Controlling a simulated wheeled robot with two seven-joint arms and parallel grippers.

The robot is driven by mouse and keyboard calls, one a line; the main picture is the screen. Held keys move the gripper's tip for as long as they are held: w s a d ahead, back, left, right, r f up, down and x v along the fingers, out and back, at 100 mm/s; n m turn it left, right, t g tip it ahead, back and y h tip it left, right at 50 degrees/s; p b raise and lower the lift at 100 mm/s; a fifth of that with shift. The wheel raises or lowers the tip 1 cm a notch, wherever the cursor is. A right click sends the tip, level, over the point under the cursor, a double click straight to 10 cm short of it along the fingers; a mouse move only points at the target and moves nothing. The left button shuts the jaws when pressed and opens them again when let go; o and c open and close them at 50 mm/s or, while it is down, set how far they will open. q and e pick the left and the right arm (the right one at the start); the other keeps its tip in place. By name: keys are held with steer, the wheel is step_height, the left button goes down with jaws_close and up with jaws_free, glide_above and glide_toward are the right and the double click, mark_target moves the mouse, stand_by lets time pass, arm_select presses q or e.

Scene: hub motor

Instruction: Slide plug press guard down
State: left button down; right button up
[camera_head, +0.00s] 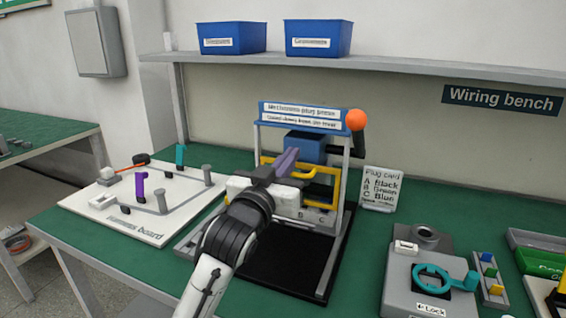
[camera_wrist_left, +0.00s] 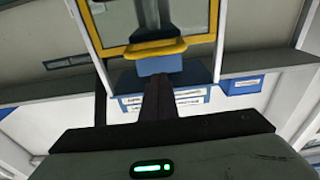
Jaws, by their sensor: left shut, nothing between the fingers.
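The plug press (camera_head: 300,118) stands on the bench with a blue labelled header, grey posts and a black base. Its guard (camera_head: 332,185) is a yellow frame at the front, below a blue block (camera_head: 306,147). My left gripper (camera_head: 288,160) is at the front of the press, its fingers together and empty, overlapping the guard's left part. In the left wrist view the yellow guard (camera_wrist_left: 158,48) shows above my fingers (camera_wrist_left: 160,88), with a bar close beyond their tips. I cannot tell whether they touch. My arm hides part of the press's lower left. My right gripper is not visible.
An orange ball (camera_head: 356,120) tops a lever at the press's right. A white harness board (camera_head: 142,240) lies left. A plug card (camera_head: 379,188) stands right of the press. A grey lock fixture (camera_head: 405,285) sits front right. A shelf (camera_head: 400,65) with blue bins spans behind.

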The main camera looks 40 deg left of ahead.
arm_select(q)
steer(key=f, duration=0.3)
steer(key=shift+s+d, duration=0.1)
steer(key=shift+s, duration=0.25)
steer(key=shift+r, duration=0.1)
step_height(320, 180, down, 4)
steer(key=shift+b, duration=1.05)
